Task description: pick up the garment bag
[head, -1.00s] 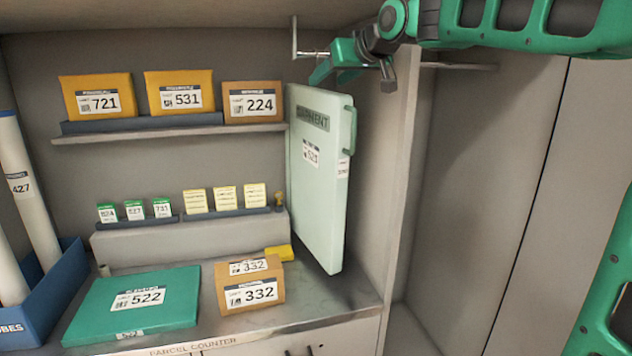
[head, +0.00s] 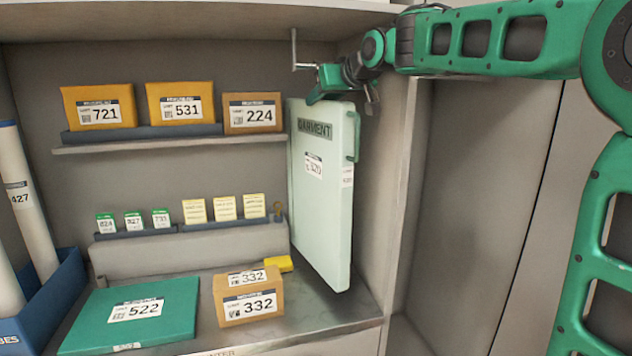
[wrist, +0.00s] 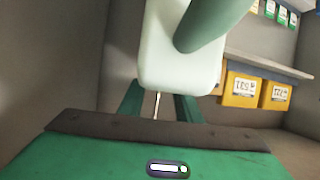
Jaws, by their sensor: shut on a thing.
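The garment bag (head: 318,225) is a tall, flat, pale green bag with a "GARMENT" label and a green side handle (head: 352,135). It hangs upright at the right end of the shelves, its lower edge near the counter. My gripper (head: 318,92) is at its top edge, just below the rail, and is shut on the bag. The wrist view shows the bag (wrist: 165,60) beyond my fingers (wrist: 157,105), with a thin metal hook stem between them. The exact contact is hidden in the head view.
The hanging rail bracket (head: 295,50) is close above my gripper. A partition (head: 400,200) stands right of the bag. Box 332 (head: 235,310) and a yellow item (head: 278,264) are left of its bottom. The green parcel 522 (head: 170,330) lies on the counter.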

